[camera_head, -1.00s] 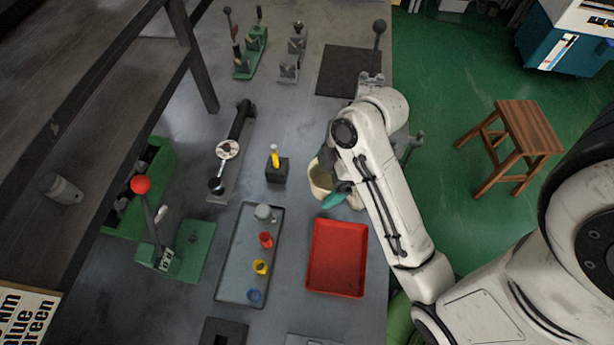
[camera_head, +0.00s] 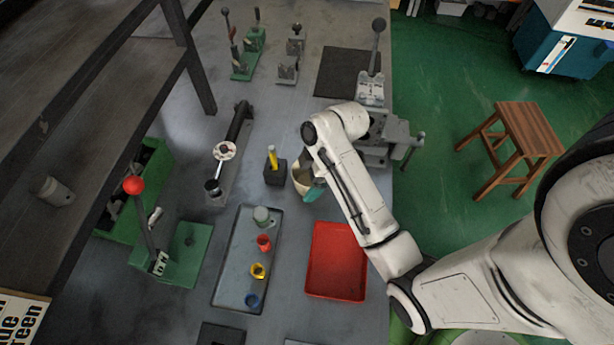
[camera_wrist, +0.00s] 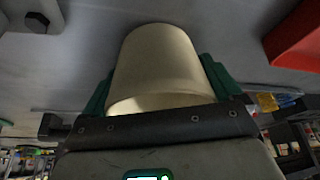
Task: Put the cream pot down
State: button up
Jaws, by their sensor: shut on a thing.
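The cream pot (camera_head: 302,184) is in my gripper (camera_head: 312,190), just right of the small black block with the yellow tool in the head view. In the wrist view the pot (camera_wrist: 160,62) fills the middle, and the teal fingers of my gripper (camera_wrist: 158,85) close on it from both sides. My arm partly covers the pot in the head view. I cannot tell whether its base touches the table (camera_head: 285,110).
The black block (camera_head: 275,174) stands close left of the pot. A red tray (camera_head: 336,262) lies nearer, and a grey tray (camera_head: 232,262) with several small coloured parts lies to its left. A grey vise (camera_head: 385,135) stands behind right. Table behind the block is clear.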

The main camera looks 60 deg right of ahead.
jog(key=shift+f, duration=0.1)
jog(key=o, duration=0.7)
